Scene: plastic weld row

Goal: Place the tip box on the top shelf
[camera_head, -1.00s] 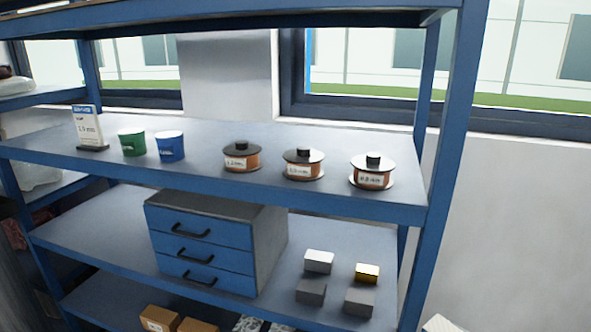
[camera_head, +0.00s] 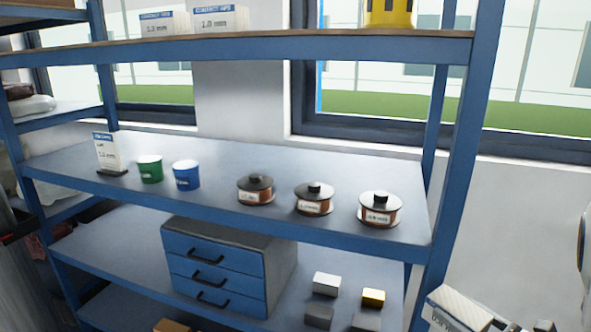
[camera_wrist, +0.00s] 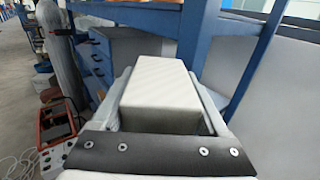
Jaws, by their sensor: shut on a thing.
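The tip box (camera_wrist: 160,82) is a pale, long box held in my gripper (camera_wrist: 166,108), its jaws pressed against the box's two sides in the wrist view. The head view also shows the held box (camera_head: 460,307) at the bottom right, in front of and below the rack's right post. The top shelf (camera_head: 240,48) runs across the upper part of the head view. Two white-and-blue boxes, labelled 1.2 mm (camera_head: 164,22) and 1.0 mm (camera_head: 220,19), stand on its left part. A yellow item (camera_head: 391,12) stands on its right part, cut off above.
The middle shelf (camera_head: 225,175) holds a label stand (camera_head: 107,152), a green cup (camera_head: 150,169), a blue cup (camera_head: 186,174) and three wire spools (camera_head: 313,198). Below are a drawer unit (camera_head: 215,260) and small blocks (camera_head: 326,284). The blue right post (camera_head: 462,150) stands near the held box.

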